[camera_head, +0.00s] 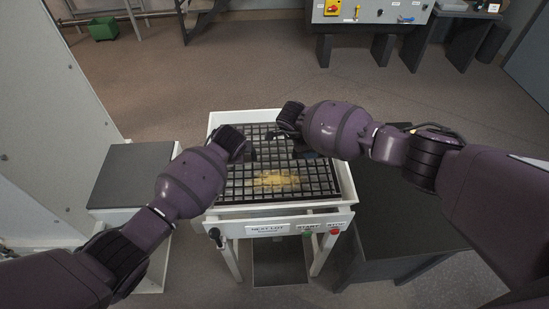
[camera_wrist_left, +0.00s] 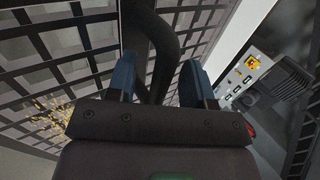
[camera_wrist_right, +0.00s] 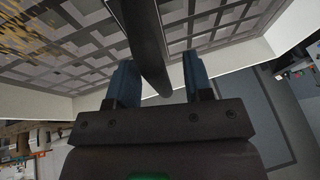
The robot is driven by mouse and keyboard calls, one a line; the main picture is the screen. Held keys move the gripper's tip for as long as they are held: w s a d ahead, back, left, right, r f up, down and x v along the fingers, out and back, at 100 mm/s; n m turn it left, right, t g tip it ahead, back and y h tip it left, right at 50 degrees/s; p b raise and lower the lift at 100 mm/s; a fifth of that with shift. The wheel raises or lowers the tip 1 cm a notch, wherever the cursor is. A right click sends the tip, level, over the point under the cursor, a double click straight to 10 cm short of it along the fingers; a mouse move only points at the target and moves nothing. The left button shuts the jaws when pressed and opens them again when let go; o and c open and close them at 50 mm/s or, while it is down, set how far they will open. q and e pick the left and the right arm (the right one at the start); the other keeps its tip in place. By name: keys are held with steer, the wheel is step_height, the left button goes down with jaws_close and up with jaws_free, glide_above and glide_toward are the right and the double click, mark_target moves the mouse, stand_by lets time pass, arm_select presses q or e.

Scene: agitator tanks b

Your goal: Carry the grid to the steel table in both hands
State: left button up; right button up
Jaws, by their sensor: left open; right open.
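The grid (camera_head: 237,184), a dark square lattice, lies in a white tray-topped stand (camera_head: 346,184), with a yellow patch (camera_head: 277,180) on its near part. My left gripper (camera_head: 250,150) is over the grid's upper middle. In the left wrist view, the open left gripper (camera_wrist_left: 160,80) has a dark curved handle (camera_wrist_left: 162,40) between its blue fingers. My right gripper (camera_head: 290,137) is over the grid's far right part. In the right wrist view, the open right gripper (camera_wrist_right: 160,82) has a dark bar (camera_wrist_right: 143,35) between its fingers. Contact cannot be told. I cannot tell which surface is the steel table.
The stand's front has a knob (camera_head: 215,234), a green button (camera_head: 307,234) and a red button (camera_head: 335,232). A dark-topped cabinet (camera_head: 127,175) stands left, a dark low table (camera_head: 400,240) right. A control panel (camera_head: 370,10) is at the back. Floor beyond the stand is clear.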

arm_select(q)
jaws_close()
arm_select(e)
jaws_close()
arm_select(q)
steer(key=shift+r, duration=0.15)
arm_select(e)
steer(key=shift+r, duration=0.1)
